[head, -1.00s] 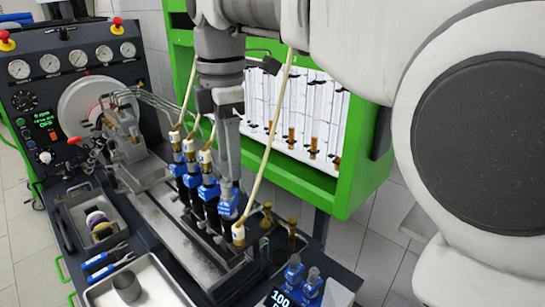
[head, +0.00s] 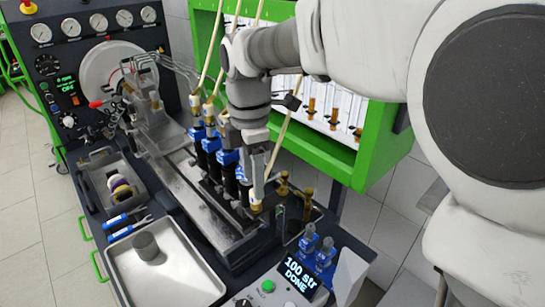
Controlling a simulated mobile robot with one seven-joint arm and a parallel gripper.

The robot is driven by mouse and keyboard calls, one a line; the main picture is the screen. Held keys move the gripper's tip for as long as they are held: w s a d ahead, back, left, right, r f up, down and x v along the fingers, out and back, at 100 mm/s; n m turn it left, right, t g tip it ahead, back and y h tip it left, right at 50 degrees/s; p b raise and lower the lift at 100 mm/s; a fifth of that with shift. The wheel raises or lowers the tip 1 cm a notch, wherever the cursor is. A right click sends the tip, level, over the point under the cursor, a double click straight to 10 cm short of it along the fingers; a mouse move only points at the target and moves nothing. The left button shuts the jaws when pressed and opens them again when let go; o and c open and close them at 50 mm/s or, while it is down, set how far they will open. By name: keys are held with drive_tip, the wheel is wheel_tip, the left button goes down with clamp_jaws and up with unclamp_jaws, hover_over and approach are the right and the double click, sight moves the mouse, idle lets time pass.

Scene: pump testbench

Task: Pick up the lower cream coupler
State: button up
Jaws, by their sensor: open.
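The lower cream coupler (head: 256,205) sits at the end of a cream hose, at the front right end of the row of blue-and-black injectors (head: 228,158). My gripper (head: 258,188) points down with its fingers right at the coupler's upper part, and it is open. The fingers hide the coupler's top, and I cannot tell whether they touch it or stand around it. Other cream couplers (head: 196,105) sit higher, on top of the injectors farther back. My wrist covers part of the nearest injectors and hoses.
Brass fittings (head: 283,188) stand just right of the coupler. Two blue-and-grey injectors (head: 309,240) and a display box (head: 297,272) are in front. A metal tray (head: 185,278) with a grey cup (head: 145,245) is at left. A green-framed cabinet (head: 345,165) stands behind.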

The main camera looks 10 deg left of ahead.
wheel_tip(320, 180, down, 4)
drive_tip(key=shift+s+d+f, duration=0.1)
drive_tip(key=shift+d+f, duration=0.05)
drive_tip(key=shift+f, duration=0.05)
drive_tip(key=shift+c, duration=0.2)
clamp_jaws()
